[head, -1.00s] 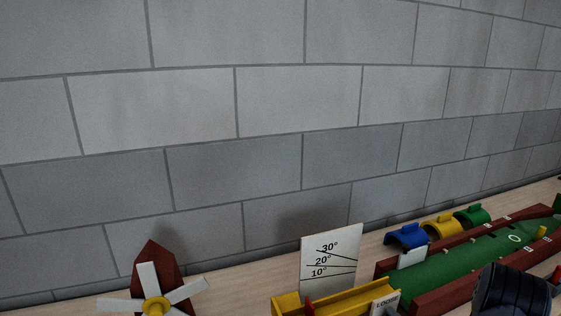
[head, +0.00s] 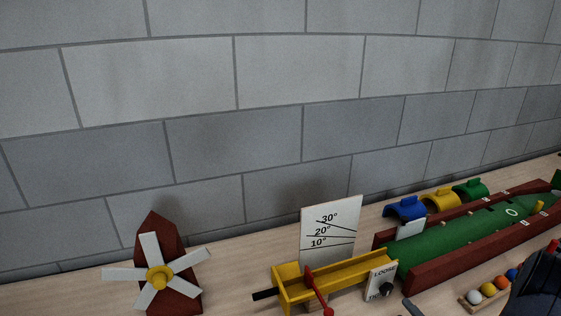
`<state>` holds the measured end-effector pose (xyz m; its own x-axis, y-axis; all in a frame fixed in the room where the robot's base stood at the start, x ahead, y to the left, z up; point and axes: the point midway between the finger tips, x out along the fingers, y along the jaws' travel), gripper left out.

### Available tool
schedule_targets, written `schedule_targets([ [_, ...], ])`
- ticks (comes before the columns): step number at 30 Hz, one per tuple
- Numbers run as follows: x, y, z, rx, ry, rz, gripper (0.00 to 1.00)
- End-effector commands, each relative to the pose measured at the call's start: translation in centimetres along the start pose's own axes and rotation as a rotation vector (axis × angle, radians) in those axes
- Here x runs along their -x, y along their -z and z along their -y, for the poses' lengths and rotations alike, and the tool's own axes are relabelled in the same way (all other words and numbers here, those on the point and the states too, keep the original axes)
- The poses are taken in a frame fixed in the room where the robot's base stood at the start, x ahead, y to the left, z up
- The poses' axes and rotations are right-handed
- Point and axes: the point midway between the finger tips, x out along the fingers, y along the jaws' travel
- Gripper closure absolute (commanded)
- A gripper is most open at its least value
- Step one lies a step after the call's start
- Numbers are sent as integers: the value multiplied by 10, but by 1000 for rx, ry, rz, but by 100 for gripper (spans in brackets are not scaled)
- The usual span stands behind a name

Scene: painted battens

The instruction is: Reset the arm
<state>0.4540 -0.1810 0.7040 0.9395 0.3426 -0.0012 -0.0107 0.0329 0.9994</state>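A dark, rounded part (head: 540,290), which looks like part of my arm, shows at the lower right edge of the head view. It stands in front of the right end of the table and is cut off by the picture's edge. I cannot make out my gripper or its fingers. Whether it holds anything does not show.
A windmill (head: 160,278) stands at the left of the table. A yellow ramp (head: 340,288) with an angle board (head: 331,230) is mid-table. Right of it are a green lane (head: 480,228), blue (head: 405,207), yellow and green arches, and a ball rack (head: 470,302).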

Motion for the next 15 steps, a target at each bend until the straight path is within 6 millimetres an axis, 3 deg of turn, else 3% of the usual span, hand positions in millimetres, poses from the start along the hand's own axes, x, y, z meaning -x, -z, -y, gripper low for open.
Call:
schedule_targets([
  [15,-82,0,1,28,-1,0,40],
])
